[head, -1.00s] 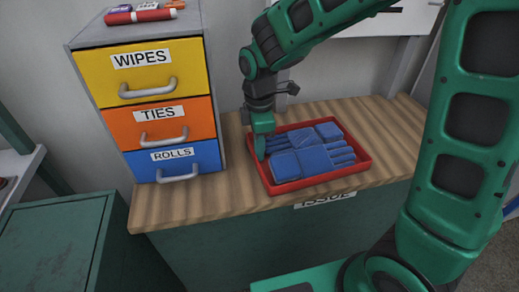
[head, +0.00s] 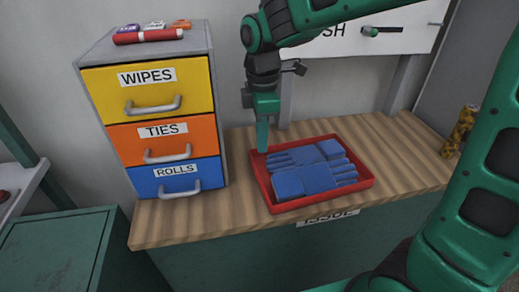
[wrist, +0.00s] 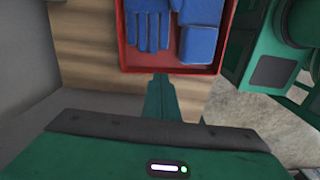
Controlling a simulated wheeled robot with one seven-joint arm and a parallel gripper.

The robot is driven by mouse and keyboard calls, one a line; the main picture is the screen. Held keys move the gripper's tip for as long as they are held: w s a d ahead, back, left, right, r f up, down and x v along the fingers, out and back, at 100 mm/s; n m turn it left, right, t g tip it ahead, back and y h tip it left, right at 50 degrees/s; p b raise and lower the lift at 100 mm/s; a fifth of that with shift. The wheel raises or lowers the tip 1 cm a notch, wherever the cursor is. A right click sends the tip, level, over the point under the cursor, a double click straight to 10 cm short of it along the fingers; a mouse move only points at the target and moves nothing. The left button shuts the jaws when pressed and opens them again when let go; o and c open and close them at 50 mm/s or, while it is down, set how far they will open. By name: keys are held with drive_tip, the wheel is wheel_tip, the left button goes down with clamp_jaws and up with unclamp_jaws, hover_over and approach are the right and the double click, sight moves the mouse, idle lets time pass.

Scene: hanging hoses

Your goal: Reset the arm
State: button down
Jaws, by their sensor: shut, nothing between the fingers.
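My gripper (head: 262,136) points straight down above the left back edge of the red tray in the head view. Its fingers are together with nothing held. In the wrist view the closed fingertips (wrist: 160,82) show just outside the tray's edge. My green arm reaches in from the right of the head view.
The red tray (head: 272,205) holds blue gloves (head: 315,178) on the wooden counter (head: 180,225). A drawer cabinet (head: 165,110) marked WIPES, TIES and ROLLS stands close left of my gripper. A yellow can (head: 459,130) stands at the right. Bare counter lies between can and tray.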

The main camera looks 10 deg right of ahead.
drive_tip(key=s+d+m, duration=0.4)
drive_tip(key=d+m, duration=0.2)
drive_tip(key=d, duration=0.3)
drive_tip(key=s+d+m, duration=0.4)
drive_tip(key=d+m, duration=0.1)
drive_tip(key=d, duration=0.5)
drive_tip(key=s+d+f+m, duration=0.2)
drive_tip(key=s+d+m, duration=0.7)
drive_tip(key=s+m, duration=0.4)
drive_tip(key=shift+s+d, duration=0.25)
drive_tip(key=shift+s, duration=0.45)
drive_tip(key=shift+f, duration=0.1)
